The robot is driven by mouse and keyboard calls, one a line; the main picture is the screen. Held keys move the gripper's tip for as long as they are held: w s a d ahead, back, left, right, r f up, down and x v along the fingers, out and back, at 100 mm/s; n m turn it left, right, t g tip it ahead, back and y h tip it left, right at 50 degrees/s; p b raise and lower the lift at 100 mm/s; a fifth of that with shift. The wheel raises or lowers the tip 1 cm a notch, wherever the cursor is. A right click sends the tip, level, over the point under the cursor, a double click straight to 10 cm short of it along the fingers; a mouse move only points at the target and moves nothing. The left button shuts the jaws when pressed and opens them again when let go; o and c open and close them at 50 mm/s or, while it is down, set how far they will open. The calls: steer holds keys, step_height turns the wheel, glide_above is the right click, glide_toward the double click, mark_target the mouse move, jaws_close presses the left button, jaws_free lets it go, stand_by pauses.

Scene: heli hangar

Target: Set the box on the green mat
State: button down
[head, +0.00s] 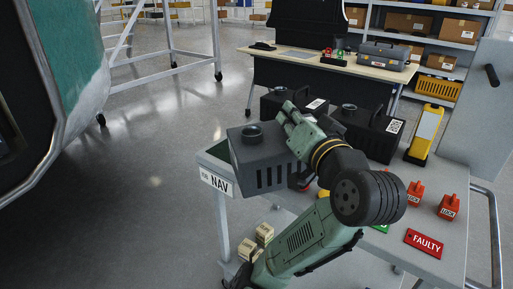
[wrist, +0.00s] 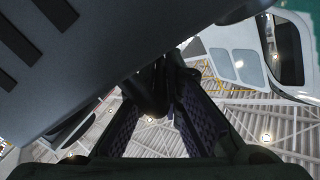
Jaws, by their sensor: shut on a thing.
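A dark grey box (head: 262,158) with slots in its side and a round cap on top is over the left end of the cart, by the NAV label. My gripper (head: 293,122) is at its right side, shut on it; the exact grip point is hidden. In the wrist view the box (wrist: 80,60) fills the upper left, and my fingers (wrist: 165,95) close together on a dark part beside it. I cannot tell whether the box touches the cart.
Behind stands a workbench (head: 350,67) with a toolcase (head: 384,55). Open floor (head: 150,150) lies left.

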mark_target(278, 144)
steer(key=s+y, duration=0.1)
steer(key=s+a+n+g+y, duration=0.1)
steer(key=s+a+y+p, duration=0.1)
steer(key=shift+s+a+f+n, duration=0.1)
steer(key=shift+s+f+n, duration=0.2)
steer(key=shift+n, duration=0.1)
steer(key=shift+s+a+g+y, duration=0.2)
steer(key=shift+g+y, duration=0.1)
steer(key=shift+g, duration=0.1)
steer(key=shift+w+f, duration=0.1)
steer(key=shift+f, duration=0.05)
steer(key=w+f+p, duration=0.1)
steer(key=w+f, duration=0.1)
steer(key=w, duration=0.5)
steer(key=w+f+p, duration=0.1)
steer(key=w+f, duration=0.2)
steer(key=w, duration=0.5)
steer(key=shift+w+d+p, duration=0.2)
steer(key=shift+p, duration=0.2)
steer(key=c, duration=2.1)
jaws_free()
steer(key=shift+f, duration=0.15)
steer(key=o, duration=0.3)
steer(key=shift+o, duration=0.4)
